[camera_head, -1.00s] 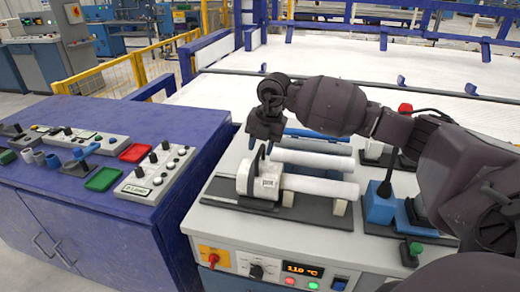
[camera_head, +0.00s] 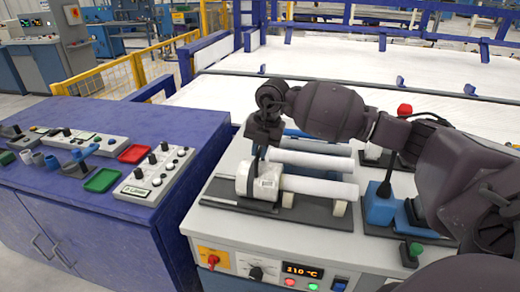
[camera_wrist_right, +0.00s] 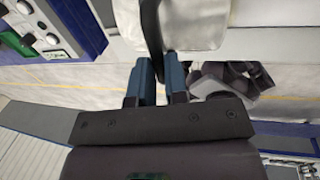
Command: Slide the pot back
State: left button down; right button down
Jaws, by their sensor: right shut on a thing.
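The pot (camera_head: 259,184) is a white, rounded block with a small label and a thin black handle (camera_head: 254,163) rising from its top. It sits on the dark base of the bench machine, at the left end of a white pipe (camera_head: 317,187). My right gripper (camera_head: 259,149) is above the pot and shut on the handle. In the right wrist view the dark handle (camera_wrist_right: 152,35) runs between the blue fingers (camera_wrist_right: 160,82), with the white pot (camera_wrist_right: 195,22) beyond. My left gripper is not in view.
A second white pipe (camera_head: 311,160) lies behind the first. A blue block with a black lever (camera_head: 383,200) stands to the right. The blue cabinet (camera_head: 195,125) with control boxes is on the left. A lit temperature display (camera_head: 302,271) is on the machine's front.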

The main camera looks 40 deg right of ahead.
jog(key=w+a+b, duration=0.1)
jog(key=w+a, duration=0.5)
jog(key=w, duration=0.1)
jog(key=shift+w+a+r, duration=0.15)
jog(key=shift+w+a, duration=0.2)
jog(key=shift+w, duration=0.05)
jog(key=c, duration=1.1)
grip_release()
jog(key=shift+w+a, duration=0.15)
jog(key=shift+a, duration=0.05)
jog(key=shift+c, duration=0.2)
jog(key=shift+d, duration=0.15)
notch_tip(320, 180, up, 10)
jog(key=s+d+p, duration=0.1)
jog(key=shift+s+d+r, duration=0.15)
jog(key=shift+s+r, duration=0.1)
jog(key=shift+s, duration=0.15)
